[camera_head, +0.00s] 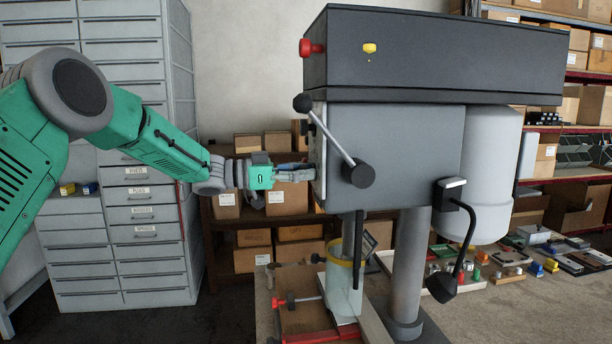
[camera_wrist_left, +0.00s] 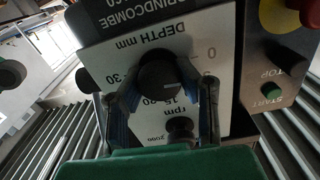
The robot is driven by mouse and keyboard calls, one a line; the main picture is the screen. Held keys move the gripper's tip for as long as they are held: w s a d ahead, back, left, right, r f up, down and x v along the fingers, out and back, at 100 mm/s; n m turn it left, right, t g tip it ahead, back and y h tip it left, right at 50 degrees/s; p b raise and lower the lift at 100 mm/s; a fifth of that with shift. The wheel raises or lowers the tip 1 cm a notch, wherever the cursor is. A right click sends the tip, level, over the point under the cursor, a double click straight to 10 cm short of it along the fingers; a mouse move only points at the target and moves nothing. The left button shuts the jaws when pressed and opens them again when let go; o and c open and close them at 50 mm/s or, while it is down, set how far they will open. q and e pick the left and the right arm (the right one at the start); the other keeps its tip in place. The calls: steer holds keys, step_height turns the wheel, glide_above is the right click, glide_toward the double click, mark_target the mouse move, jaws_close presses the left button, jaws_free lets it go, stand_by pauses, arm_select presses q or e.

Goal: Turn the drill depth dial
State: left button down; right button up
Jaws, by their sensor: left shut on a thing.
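The drill depth dial (camera_wrist_left: 158,76) is a black round knob on a white plate (camera_wrist_left: 113,58) marked "DEPTH mm" with numbers around it. My left gripper (camera_head: 304,169) reaches the left side of the grey drill press (camera_head: 410,150) in the head view. In the left wrist view its two fingers stand on either side of the dial, shut on it. The dial itself is hidden in the head view. A smaller black knob (camera_wrist_left: 180,127) marked rpm sits just below the dial. My right gripper is not in view.
A green START button (camera_wrist_left: 272,90) sits close to the right of the plate. The drill's lever (camera_head: 330,135) angles across its front near my left gripper. A drawer cabinet (camera_head: 130,150) and shelves with boxes (camera_head: 262,230) stand behind my left arm.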

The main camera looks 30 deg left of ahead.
arm_select(q)
steer(key=m+b, duration=0.1)
steer(key=m, duration=0.1)
steer(key=m+b, duration=0.3)
steer(key=shift+f+m+b, duration=0.25)
steer(key=shift+m+b, duration=0.1)
steer(key=shift+m, duration=0.05)
steer(key=m+b, duration=0.4)
steer(key=b, duration=0.1)
steer(key=m+b, duration=0.4)
steer(key=m, duration=0.1)
steer(key=m+b, duration=0.4)
steer(key=b, duration=0.1)
steer(key=shift+s+f+b, duration=0.1)
steer(key=shift+f+b, duration=0.2)
steer(key=shift+f, duration=0.1)
steer(key=shift+m+b, duration=1.7)
steer(key=shift+m, duration=0.3)
steer(key=c, duration=1.1)
jaws_free()
steer(key=shift+r, duration=0.1)
steer(key=shift+a, duration=0.15)
steer(key=shift+r, duration=0.1)
